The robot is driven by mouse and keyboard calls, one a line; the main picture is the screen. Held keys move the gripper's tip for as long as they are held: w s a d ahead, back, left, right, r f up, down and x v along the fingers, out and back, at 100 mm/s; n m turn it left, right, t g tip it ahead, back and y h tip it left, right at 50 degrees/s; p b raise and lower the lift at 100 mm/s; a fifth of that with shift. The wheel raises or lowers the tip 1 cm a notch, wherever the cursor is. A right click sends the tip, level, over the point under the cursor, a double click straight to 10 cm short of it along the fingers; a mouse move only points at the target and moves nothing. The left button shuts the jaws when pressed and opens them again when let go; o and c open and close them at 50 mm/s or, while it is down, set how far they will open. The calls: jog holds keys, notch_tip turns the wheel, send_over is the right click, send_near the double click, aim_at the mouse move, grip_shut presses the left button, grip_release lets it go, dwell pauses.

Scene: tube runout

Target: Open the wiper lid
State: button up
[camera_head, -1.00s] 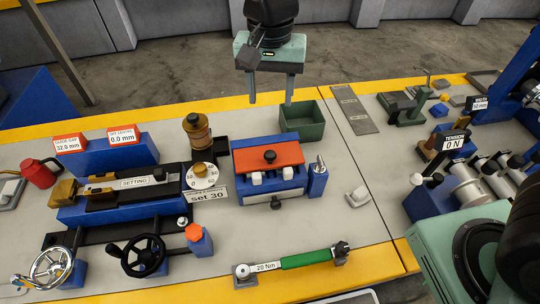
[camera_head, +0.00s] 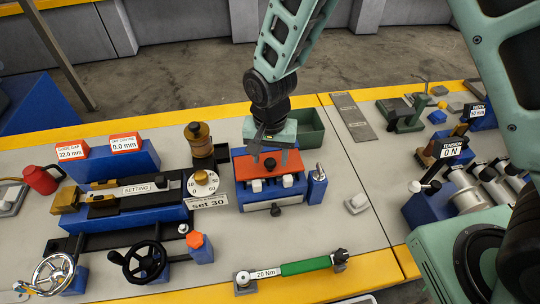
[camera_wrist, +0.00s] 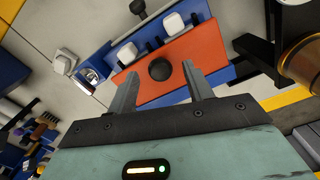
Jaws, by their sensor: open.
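The wiper lid is an orange-red plate (camera_head: 244,172) with a black round knob (camera_head: 270,164), lying flat on a blue block (camera_head: 241,205) in the head view. In the wrist view the lid (camera_wrist: 189,64) and its knob (camera_wrist: 160,70) sit just ahead of my fingers. My gripper (camera_head: 270,165) is above the lid, pointing down, with its two fingers apart. In the wrist view my gripper (camera_wrist: 160,85) is open, with one finger on each side of the knob and gaps between. Whether the fingertips are level with the knob I cannot tell.
White blocks (camera_head: 287,181) sit at the lid's front edge. A green bin (camera_head: 312,128) stands behind, a small blue holder (camera_head: 317,188) right, and an amber cylinder (camera_head: 201,140) with a dial left. A green-handled torque wrench (camera_head: 304,267) lies in front.

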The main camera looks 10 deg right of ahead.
jog(key=shift+f, duration=0.55)
grip_shut()
jog(key=shift+r, duration=0.1)
